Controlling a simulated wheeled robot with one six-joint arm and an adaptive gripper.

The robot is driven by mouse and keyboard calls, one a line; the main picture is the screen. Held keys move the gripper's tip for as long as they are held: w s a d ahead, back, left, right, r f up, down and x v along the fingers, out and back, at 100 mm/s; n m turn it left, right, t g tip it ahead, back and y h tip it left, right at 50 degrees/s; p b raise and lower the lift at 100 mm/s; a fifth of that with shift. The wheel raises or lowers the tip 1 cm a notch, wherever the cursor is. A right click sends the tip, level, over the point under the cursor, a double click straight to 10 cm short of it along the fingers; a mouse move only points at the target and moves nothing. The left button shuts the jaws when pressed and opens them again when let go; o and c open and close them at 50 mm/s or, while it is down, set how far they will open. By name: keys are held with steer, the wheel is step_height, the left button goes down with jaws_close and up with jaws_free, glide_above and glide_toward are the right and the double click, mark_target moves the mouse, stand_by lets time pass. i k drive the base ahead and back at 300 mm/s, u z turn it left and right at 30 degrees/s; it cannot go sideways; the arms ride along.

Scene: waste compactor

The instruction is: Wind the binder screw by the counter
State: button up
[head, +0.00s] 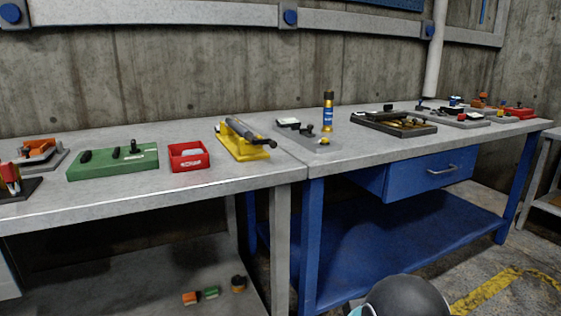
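No part in view is clearly marked as the binder screw, and I cannot tell for certain which it is. A yellow fixture (243,142) with a dark grey cylinder and rod lying along its top sits on the grey bench, near the joint with the blue bench. To its right is a grey plate (318,144) with a small white-faced block (289,123), a dark knob and a yellow part. Whether the white face is a counter is too small to tell. My gripper is not in view.
The grey bench (120,205) also holds a green block (112,163) and a red box (188,156). A blue drawer (425,176) hangs below. Floor shows at right.

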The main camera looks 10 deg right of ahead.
mark_target(243, 131)
steer(key=u, duration=0.2)
steer(key=k, duration=0.3)
steer(key=z, duration=0.9)
steer(key=i, duration=0.95)
steer(key=u, duration=0.7)
